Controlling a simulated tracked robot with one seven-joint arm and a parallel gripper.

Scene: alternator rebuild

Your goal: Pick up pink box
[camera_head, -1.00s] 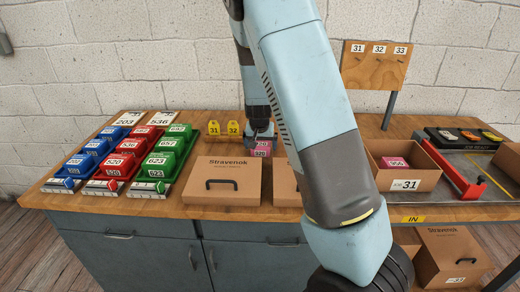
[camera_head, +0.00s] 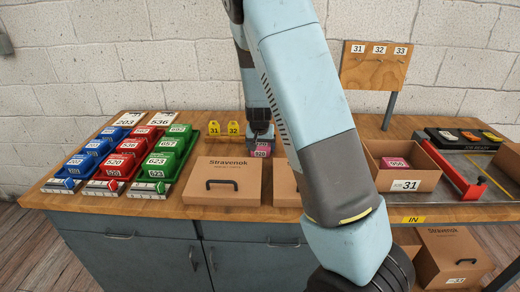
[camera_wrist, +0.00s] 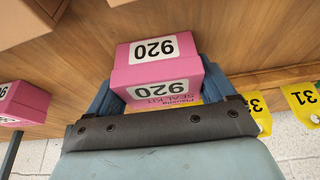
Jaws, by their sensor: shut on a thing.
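A pink box labelled 920 (camera_wrist: 158,52) is between the two fingers of my gripper (camera_wrist: 160,88) in the wrist view, where it appears upside down. The fingers are shut on its sides. In the head view the pink box (camera_head: 263,150) shows just below my gripper (camera_head: 260,138), at the back of the bench behind the cardboard boxes. The arm partly hides this area, and I cannot tell whether the box touches the bench. A second pink box (camera_wrist: 22,102) stands apart at the left of the wrist view.
Yellow tags 31 (camera_head: 214,128) and 32 (camera_head: 234,128) stand left of my gripper. A closed Stravenok carton (camera_head: 222,182) lies in front. An open carton labelled 31 (camera_head: 405,184) holds another pink box (camera_head: 395,163). Red, blue and green bins (camera_head: 165,155) fill the left side.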

